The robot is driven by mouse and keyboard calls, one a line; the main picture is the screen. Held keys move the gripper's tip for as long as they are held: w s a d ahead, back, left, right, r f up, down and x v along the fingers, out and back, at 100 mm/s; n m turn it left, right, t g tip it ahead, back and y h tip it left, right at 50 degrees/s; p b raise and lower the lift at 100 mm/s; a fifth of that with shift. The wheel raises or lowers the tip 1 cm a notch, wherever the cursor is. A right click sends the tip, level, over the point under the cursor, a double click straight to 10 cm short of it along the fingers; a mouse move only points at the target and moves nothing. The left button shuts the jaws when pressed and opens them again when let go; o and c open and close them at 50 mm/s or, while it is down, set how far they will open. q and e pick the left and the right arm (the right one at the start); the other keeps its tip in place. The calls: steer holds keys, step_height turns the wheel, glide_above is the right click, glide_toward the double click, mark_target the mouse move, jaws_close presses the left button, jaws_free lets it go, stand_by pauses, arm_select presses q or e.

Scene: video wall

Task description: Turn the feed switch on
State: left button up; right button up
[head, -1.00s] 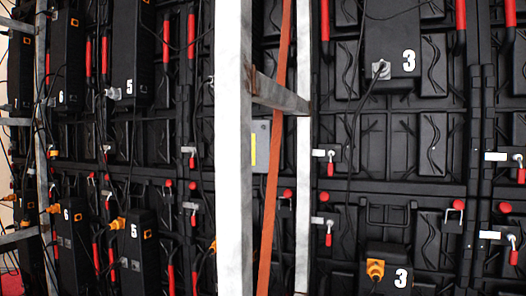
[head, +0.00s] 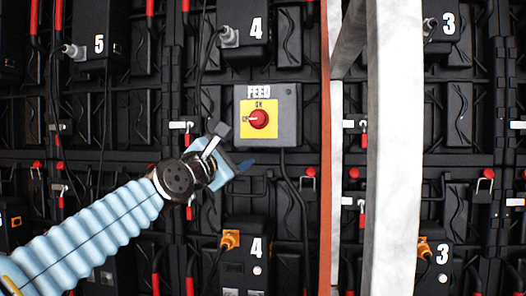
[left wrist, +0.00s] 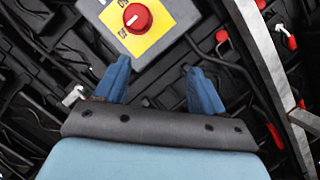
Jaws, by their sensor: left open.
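The feed switch is a red round knob (head: 259,119) on a yellow plate (head: 270,138), set on a grey box (head: 288,115) labelled FEED on the video wall's back. A light mark on the knob points left, toward the lettering at the plate's left edge; ON stands at the top. My left gripper (head: 236,152) is just below and left of the box, apart from the knob. In the left wrist view the gripper's two blue fingers (left wrist: 158,86) are spread and empty, with the knob (left wrist: 137,18) beyond them, up and left. My right gripper is not in view.
A pale upright post (head: 393,150) and an orange strap (head: 326,150) stand right of the box. Black power units marked 4 hang above (head: 247,45) and below (head: 247,270) it. Cables hang beside the box, and red-handled latches dot the wall.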

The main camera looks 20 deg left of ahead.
mark_target(257, 118)
arm_select(q)
step_height(257, 118, up, 4)
steer(key=s+n+t, duration=0.1)
steer(key=s, duration=0.1)
steer(key=p+x, duration=0.3)
steer(key=x, duration=0.1)
steer(key=p+x, duration=0.7)
steer(key=p, duration=0.1)
steer(key=shift+w+a+r, duration=0.1)
steer(key=shift+w+r, duration=0.2)
steer(key=shift+r, duration=0.1)
steer(key=shift+w+p, duration=0.5)
steer(key=shift+w, duration=0.15)
steer(key=shift+f, duration=0.1)
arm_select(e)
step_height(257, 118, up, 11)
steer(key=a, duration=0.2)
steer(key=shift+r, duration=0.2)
arm_select(q)
steer(key=shift+c, duration=0.2)
steer(key=c, duration=1)
